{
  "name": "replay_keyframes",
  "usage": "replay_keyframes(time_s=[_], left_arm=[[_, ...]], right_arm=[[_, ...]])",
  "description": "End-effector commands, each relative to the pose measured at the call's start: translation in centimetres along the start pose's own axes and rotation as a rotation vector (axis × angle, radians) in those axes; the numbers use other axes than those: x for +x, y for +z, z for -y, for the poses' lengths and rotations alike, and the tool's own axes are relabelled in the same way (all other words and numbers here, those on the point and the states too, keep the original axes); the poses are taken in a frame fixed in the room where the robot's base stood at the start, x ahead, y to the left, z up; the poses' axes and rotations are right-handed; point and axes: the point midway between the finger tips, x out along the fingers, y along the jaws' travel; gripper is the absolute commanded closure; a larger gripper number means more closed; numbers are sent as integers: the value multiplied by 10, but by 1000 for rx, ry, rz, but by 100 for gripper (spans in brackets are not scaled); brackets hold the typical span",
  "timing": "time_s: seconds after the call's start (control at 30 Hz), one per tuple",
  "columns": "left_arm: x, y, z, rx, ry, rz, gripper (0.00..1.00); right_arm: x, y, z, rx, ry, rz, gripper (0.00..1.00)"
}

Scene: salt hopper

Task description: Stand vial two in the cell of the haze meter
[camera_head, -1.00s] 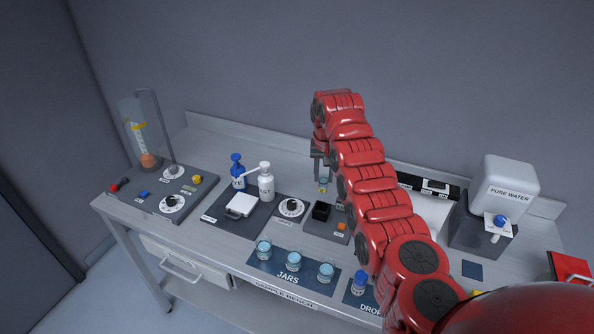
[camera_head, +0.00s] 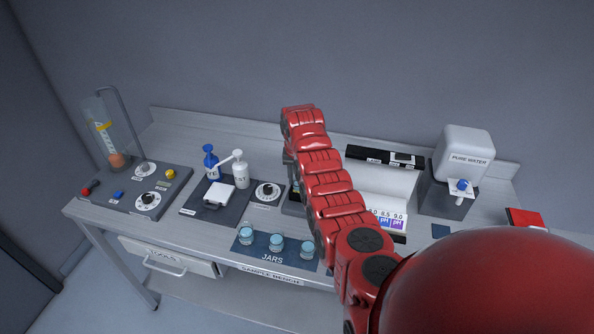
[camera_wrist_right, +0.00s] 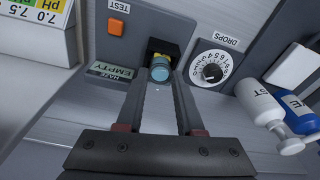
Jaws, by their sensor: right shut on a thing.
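The vial (camera_wrist_right: 160,70), a small clear one with bluish liquid and a yellow mark, is between the fingertips of my right gripper (camera_wrist_right: 160,84) in the right wrist view. The gripper is shut on it. The vial is at the black cell (camera_wrist_right: 157,47) of the haze meter (camera_wrist_right: 133,45); I cannot tell how far in it is. The meter's display reads EMPTY. In the head view my right arm hides most of the meter, the vial and the fingertips of the right gripper (camera_head: 291,172). My left gripper is not in view.
A drops dial (camera_wrist_right: 212,68) is beside the meter. White and blue pump bottles (camera_head: 240,172) stand left of it. Several jars (camera_head: 277,242) line the front.

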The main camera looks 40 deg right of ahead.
Motion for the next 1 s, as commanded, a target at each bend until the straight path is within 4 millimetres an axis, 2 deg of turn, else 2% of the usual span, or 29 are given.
replay_keyframes(time_s=[0.17,1.0], left_arm=[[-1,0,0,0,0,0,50],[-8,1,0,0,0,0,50]], right_arm=[[9,1,0,0,0,-1,100],[19,2,0,-1,-1,-2,100]])
